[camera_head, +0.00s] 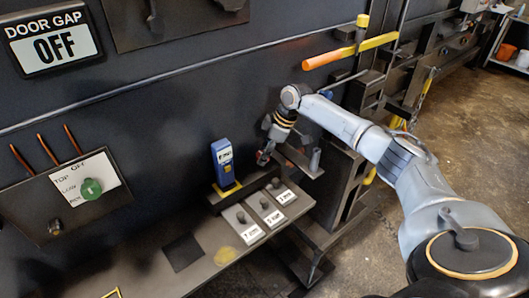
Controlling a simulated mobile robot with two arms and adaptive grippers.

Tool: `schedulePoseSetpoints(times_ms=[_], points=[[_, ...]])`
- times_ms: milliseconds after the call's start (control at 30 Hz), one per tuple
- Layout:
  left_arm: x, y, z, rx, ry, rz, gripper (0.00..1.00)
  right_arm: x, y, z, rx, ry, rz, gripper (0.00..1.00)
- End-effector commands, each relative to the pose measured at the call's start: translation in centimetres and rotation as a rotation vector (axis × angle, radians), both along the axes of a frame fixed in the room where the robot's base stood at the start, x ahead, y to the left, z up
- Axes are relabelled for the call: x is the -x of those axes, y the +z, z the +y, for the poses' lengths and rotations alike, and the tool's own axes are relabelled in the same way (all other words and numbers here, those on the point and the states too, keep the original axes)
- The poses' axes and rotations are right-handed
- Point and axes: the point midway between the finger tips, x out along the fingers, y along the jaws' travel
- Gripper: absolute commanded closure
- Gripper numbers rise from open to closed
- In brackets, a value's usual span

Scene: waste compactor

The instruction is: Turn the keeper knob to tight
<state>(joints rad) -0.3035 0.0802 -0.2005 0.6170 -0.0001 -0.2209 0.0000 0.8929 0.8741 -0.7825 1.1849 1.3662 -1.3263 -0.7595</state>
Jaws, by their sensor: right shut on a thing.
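My right gripper (267,150) reaches in from the right and points down, just right of a blue handheld device. It is shut on a small dark part at its fingertips. The fingers mostly hide that part, so I cannot tell whether it is the keeper knob or which way it is set. A round green knob (91,189) sits on a white-labelled panel (110,172) at the left, well away from my gripper. A sign (54,40) at top left reads DOOR GAP OFF. My left gripper is not in view.
The blue device (222,163) stands in a dark holder on a grey shelf (205,262). Several labelled gauge pieces (272,215) lie in front of it. A yellow-and-orange handle bar (350,51) crosses above my right arm. Open concrete floor (465,130) lies to the right.

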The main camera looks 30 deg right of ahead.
Motion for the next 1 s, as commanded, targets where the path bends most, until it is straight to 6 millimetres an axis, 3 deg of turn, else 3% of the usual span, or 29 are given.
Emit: schedulePoseSetpoints(times_ms=[367, 1000], points=[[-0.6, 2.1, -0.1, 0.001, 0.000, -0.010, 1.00, 0.1, 0.3, 0.2, -0.001, -0.098, 0.003, 0.91], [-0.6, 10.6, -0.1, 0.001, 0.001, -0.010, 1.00, 0.3, 0.5, 0.6, -0.002, -0.666, 0.004, 0.91]])
